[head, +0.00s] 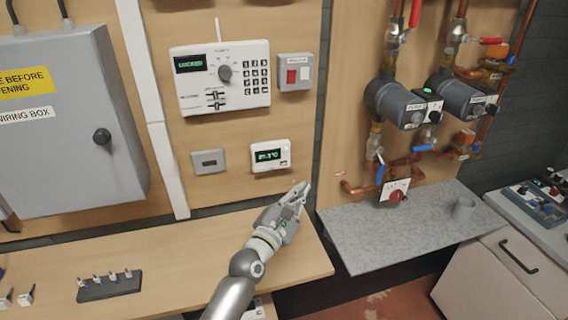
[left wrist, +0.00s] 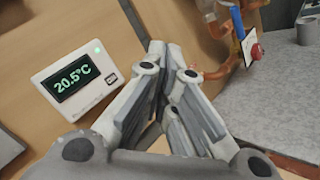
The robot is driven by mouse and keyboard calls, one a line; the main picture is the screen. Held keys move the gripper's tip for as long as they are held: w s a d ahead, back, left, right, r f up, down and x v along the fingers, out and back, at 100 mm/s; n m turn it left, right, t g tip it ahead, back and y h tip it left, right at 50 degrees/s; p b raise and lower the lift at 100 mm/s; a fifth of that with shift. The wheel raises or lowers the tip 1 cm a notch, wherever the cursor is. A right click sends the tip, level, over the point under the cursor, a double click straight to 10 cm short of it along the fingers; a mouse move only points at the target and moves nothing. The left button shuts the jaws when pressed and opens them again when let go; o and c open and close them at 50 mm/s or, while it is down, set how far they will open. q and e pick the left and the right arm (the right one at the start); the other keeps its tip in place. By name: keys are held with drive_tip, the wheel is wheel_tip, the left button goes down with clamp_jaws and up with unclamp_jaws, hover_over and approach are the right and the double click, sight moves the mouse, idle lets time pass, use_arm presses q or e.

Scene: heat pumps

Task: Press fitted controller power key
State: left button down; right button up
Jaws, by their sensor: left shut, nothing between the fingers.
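The fitted controller (head: 270,155) is a small white unit on the wooden wall panel, below the large keypad unit. Its dark screen is lit with green characters, and a small green light shows near its top right corner. In the left wrist view the controller (left wrist: 75,82) reads 20.5°C and has a small dark-framed key (left wrist: 111,79) at its right side. My left gripper (head: 302,190) is shut and empty, just below and right of the controller, apart from it. Its fingers (left wrist: 168,60) also show in the left wrist view. My right gripper is not in view.
A grey plate (head: 208,162) sits left of the controller. Pumps (head: 400,103) and pipes stand right, above a grey shelf (head: 380,235). A wooden bench (head: 190,250) lies below.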

sight(284, 163)
use_arm(q)
drive_tip(key=shift+w+r, duration=0.1)
drive_tip(key=shift+r, duration=0.15)
drive_tip(key=w+a+b, duration=0.2)
drive_tip(key=w+b, duration=0.5)
drive_tip(key=w, duration=0.1)
drive_tip(key=shift+w+a, duration=0.25)
drive_tip(key=shift+a, duration=0.1)
idle(1.3)
drive_tip(key=shift+w+a+b, duration=0.1)
drive_tip(key=shift+w+b, duration=0.2)
drive_tip(key=shift+w, duration=0.05)
